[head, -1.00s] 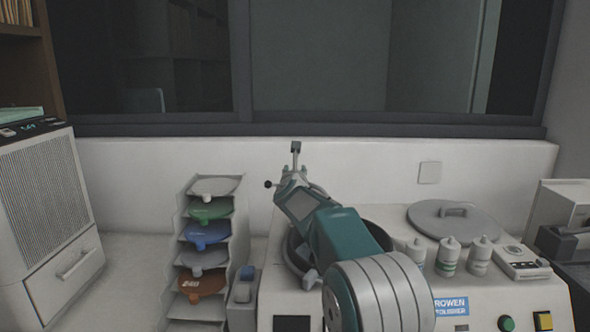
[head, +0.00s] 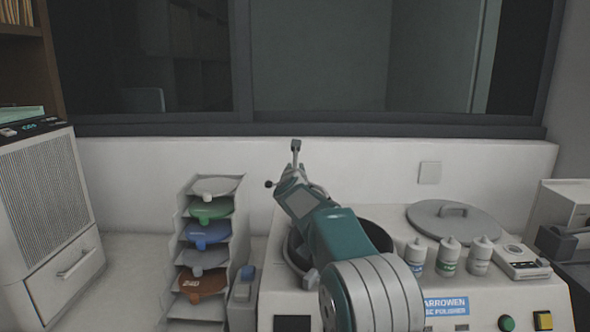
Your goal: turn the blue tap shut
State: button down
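My gripper (head: 282,165) is at the end of my teal and grey arm, in front of the white wall, above and behind the polisher's bowl. Its two dark-tipped fingers look spread, one up and one to the left, with nothing seen between them. I cannot make out a blue tap for certain. My arm covers much of the bowl (head: 378,213) and part of the polisher (head: 500,293), so a tap there may be hidden.
A rack (head: 240,225) of coloured discs stands left of the polisher. Several white bottles (head: 449,257), a round grey lid (head: 452,220) and a small control box (head: 522,262) sit on the polisher's right side. A window ledge (head: 300,130) runs behind.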

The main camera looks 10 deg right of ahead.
jog(key=shift+a+m+h, duration=0.1)
jog(key=shift+m+h, duration=0.3)
jog(key=shift+h, duration=0.2)
jog(key=shift+m+g+h, duration=1.2)
jog(key=shift+m+h, duration=0.4)
jog(key=shift+h, duration=0.7)
jog(key=shift+m+g+h, duration=1)
jog(key=shift+m+h, duration=0.1)
jog(key=shift+h, duration=0.2)
jog(key=shift+m+g+h, duration=0.6)
jog(key=shift+g+h, duration=0.1)
jog(key=c, duration=0.7)
grip_release()
jog(key=shift+w, duration=0.1)
jog(key=shift+a, duration=0.1)
jog(key=v, duration=1.2)
